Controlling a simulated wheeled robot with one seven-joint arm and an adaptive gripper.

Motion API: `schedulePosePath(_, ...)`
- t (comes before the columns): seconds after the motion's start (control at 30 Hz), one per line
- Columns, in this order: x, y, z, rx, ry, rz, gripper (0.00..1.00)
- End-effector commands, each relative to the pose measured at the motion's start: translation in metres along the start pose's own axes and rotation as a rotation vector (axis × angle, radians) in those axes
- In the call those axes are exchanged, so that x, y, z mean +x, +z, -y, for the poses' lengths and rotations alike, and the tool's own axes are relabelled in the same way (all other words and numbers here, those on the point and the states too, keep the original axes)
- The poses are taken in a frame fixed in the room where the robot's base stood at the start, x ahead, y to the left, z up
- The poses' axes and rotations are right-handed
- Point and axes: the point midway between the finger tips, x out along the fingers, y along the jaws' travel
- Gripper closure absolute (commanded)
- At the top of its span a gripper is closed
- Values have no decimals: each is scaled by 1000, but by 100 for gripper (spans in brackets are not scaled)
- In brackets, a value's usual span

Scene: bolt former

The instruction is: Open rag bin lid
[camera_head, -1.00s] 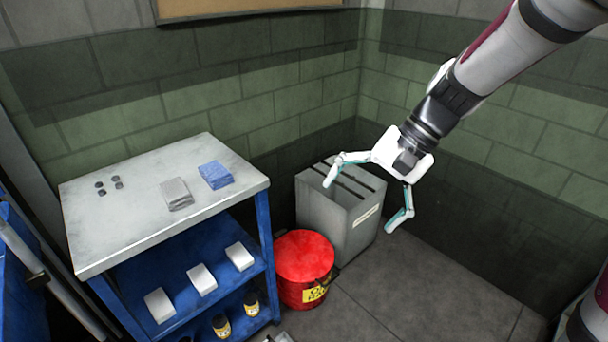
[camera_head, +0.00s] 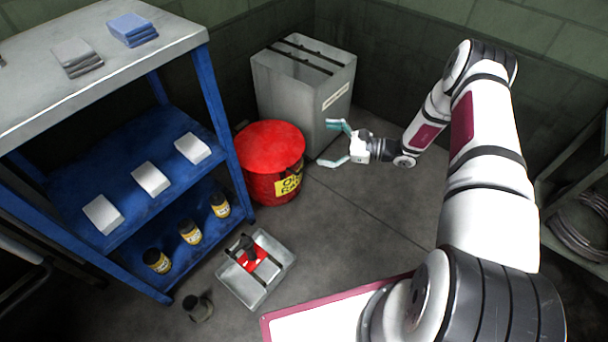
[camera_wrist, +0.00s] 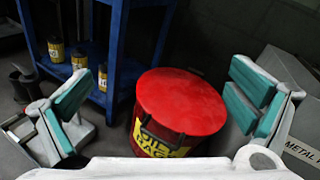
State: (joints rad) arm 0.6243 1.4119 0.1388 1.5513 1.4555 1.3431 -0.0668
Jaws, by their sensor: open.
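The red rag bin (camera_head: 271,186) stands on the floor, with its round red lid (camera_head: 270,146) lying shut on top and a yellow label facing out. In the wrist view the lid (camera_wrist: 181,101) is in the middle, with a dark handle or bracket at its front edge above the label. My gripper (camera_head: 331,142) is to the right of the bin, apart from it. It is open and empty; its teal-padded fingers (camera_wrist: 158,104) show wide apart on either side of the bin in the wrist view.
A grey metal-waste box (camera_head: 307,85) stands right behind the bin. A blue shelf cart (camera_head: 215,120) stands close on its left. A grey tray (camera_head: 277,267) with a red and black item lies in front on the floor. The floor right of the bin is clear.

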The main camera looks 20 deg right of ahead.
Motion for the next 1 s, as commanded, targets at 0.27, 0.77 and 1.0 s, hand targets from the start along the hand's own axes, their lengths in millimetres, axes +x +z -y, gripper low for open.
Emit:
schedulePosePath(0.27, -16, -155, -40, 209, -304, 45, 0)
schedulePosePath(0.77, 0, -205, -49, 277, -422, 54, 0)
schedulePosePath(1.0, 44, -206, -30, 277, -419, 53, 0)
